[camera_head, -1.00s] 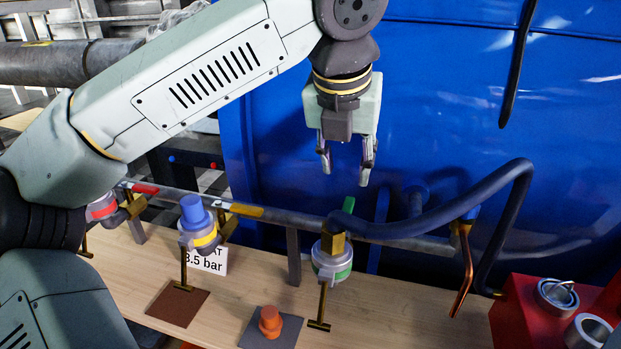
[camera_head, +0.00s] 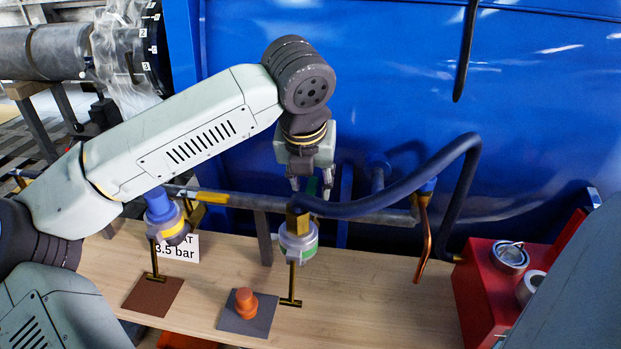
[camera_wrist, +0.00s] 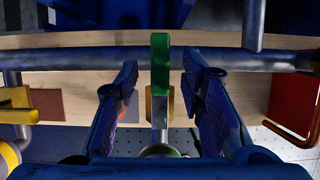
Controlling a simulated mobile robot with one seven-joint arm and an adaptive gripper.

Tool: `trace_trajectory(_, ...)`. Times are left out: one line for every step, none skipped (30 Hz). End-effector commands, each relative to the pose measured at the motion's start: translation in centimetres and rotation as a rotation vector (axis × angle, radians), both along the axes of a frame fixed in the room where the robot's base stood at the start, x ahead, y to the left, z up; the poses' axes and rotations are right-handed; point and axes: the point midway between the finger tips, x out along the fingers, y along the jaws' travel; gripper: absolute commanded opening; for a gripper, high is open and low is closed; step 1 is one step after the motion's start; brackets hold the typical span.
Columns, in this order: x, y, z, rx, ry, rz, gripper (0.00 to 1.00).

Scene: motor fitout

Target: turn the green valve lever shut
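The green valve lever (camera_wrist: 160,66) stands between my gripper's two fingers in the wrist view, pointing away across the pipe. In the head view only a bit of its green shows behind my fingers, above the brass valve body (camera_head: 298,224) with the green-banded round gauge (camera_head: 298,243). My gripper (camera_head: 311,192) is open and points down over the lever. In the wrist view the fingers (camera_wrist: 164,108) are spread wide, with a clear gap on each side of the lever. I cannot tell how deep the fingertips reach beside it.
A yellow-handled valve (camera_head: 212,198) with a blue-capped gauge (camera_head: 165,214) sits left on the same pipe. A dark hose (camera_head: 405,185) bends close on the right. An orange knob (camera_head: 246,301) stands on a grey mat. A red box (camera_head: 480,290) stands at the right.

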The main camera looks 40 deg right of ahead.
Motion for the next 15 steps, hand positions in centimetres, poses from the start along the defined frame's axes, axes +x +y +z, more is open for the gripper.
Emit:
trace_trajectory(-0.01,-0.01,0.00,0.000,0.000,0.000,0.36)
trace_trajectory(-0.01,0.00,0.01,0.000,0.000,0.000,0.36)
trace_trajectory(-0.01,0.00,0.01,0.000,0.000,0.000,0.34)
trace_trajectory(0.00,0.01,0.02,0.000,0.000,0.000,0.32)
trace_trajectory(-0.01,0.00,0.02,0.000,0.000,0.000,0.30)
trace_trajectory(-0.02,0.00,0.03,0.000,0.000,0.000,0.27)
trace_trajectory(-0.01,0.01,0.03,0.000,0.000,0.000,0.25)
trace_trajectory(-0.01,0.01,0.03,0.000,0.000,0.000,0.23)
trace_trajectory(-0.02,0.01,0.04,0.000,0.000,0.000,0.20)
trace_trajectory(-0.01,0.00,0.04,0.000,0.000,0.000,0.18)
trace_trajectory(0.00,0.00,0.04,0.000,0.000,0.000,0.17)
trace_trajectory(0.00,0.00,0.04,0.000,0.000,0.000,0.14)
trace_trajectory(0.00,0.00,0.04,0.000,0.000,0.000,0.12)
trace_trajectory(0.00,0.00,0.04,0.000,0.000,0.000,0.10)
trace_trajectory(0.00,0.00,0.04,0.000,0.000,0.000,0.07)
